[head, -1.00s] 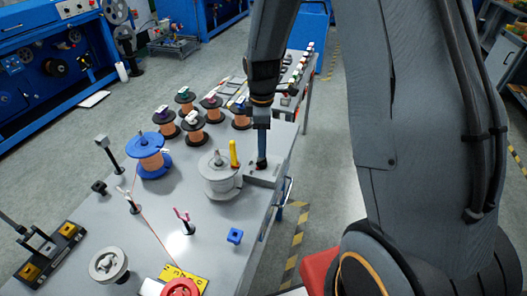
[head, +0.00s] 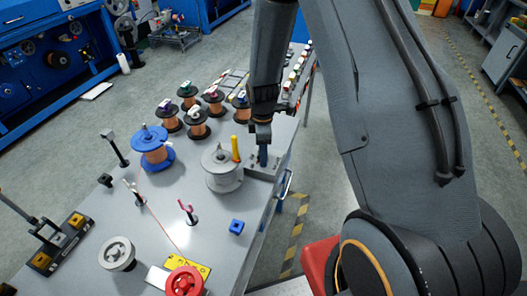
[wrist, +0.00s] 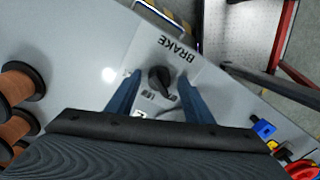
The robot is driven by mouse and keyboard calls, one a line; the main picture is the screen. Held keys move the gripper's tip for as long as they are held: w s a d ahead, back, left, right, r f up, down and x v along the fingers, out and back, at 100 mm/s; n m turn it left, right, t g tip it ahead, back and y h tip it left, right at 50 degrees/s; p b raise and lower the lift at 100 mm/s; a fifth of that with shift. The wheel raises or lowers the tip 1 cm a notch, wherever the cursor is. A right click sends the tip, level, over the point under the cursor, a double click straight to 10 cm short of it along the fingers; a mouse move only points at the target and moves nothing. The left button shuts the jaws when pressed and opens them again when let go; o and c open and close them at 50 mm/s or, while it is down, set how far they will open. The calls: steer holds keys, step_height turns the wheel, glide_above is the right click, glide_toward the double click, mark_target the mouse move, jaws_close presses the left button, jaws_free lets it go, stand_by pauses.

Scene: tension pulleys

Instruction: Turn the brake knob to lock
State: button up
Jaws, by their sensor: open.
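The black brake knob (wrist: 160,79) shows in the wrist view on a light grey panel (wrist: 165,55) marked BRAKE. Small marks sit beside the knob, too small to read. My gripper (wrist: 160,82) is open, with one blue finger on each side of the knob and a gap to it on both sides. In the head view my gripper (head: 262,156) points down over the brake panel (head: 265,172) at the table's right edge. The knob is hidden behind the fingers there. I cannot tell how far the fingertips are above the panel.
A grey spool (head: 222,170) with a yellow lever (head: 235,148) stands just left of the panel. A blue spool (head: 154,147) and several copper spools (head: 198,122) stand farther left and back.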

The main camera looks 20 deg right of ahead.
steer(key=shift+d, duration=0.1)
steer(key=c, duration=1)
steer(key=shift+c, duration=0.2)
steer(key=shift+m, duration=0.3)
steer(key=m, duration=0.4)
steer(key=shift+s+b, duration=0.1)
steer(key=shift+b, duration=0.3)
steer(key=m, duration=0.5)
steer(key=shift+m, duration=0.4)
steer(key=m+b, duration=0.1)
steer(key=m, duration=1.2)
steer(key=shift+m, duration=0.3)
